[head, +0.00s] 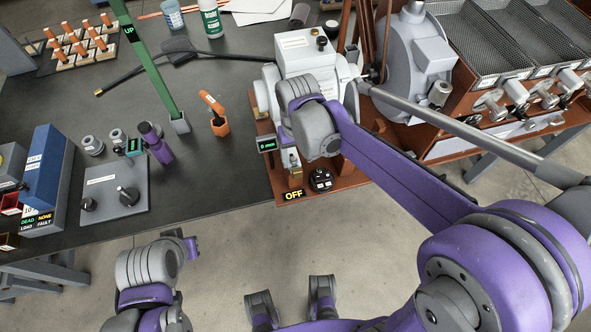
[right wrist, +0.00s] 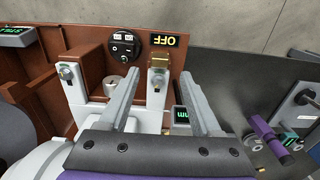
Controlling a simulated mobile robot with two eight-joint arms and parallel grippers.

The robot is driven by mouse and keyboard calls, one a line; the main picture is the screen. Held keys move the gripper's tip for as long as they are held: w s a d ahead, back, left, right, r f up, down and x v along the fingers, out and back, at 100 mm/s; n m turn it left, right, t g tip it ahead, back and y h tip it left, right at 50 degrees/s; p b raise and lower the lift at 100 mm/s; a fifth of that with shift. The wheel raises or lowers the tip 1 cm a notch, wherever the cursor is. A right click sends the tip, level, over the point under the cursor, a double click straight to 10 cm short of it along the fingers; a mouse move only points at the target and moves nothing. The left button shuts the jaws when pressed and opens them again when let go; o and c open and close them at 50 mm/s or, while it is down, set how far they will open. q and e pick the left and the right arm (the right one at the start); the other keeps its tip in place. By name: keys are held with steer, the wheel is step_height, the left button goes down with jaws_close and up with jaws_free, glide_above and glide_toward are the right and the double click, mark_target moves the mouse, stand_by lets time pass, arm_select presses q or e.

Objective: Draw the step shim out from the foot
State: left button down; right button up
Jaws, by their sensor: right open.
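My right gripper (right wrist: 160,76) is open in the right wrist view. Its two grey fingers stand apart on either side of a small brass stepped piece (right wrist: 160,62), which looks like the step shim, by a foot at the machine's front. No contact with the fingers shows. A small knob sits just in front of the brass piece, between the fingers. In the head view the brass piece (head: 295,171) shows small on the red-brown base, and my right wrist and arm cover much around it; the fingertips are hard to make out. My left arm shows low at the left, its fingers not clear.
An OFF sign (head: 293,195) and a round black socket (head: 320,180) sit beside the foot. A small 0 mm display (head: 266,145) is at its left. An orange holder (head: 219,126), a green UP post (head: 150,70) and a grey control box (head: 115,190) stand on the dark bench.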

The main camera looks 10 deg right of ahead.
mark_target(297, 170)
step_height(297, 170, down, 7)
steer(key=shift+r+b, duration=0.1)
steer(key=shift+b, duration=0.2)
jaws_close()
stand_by(0.3)
stand_by(1.1)
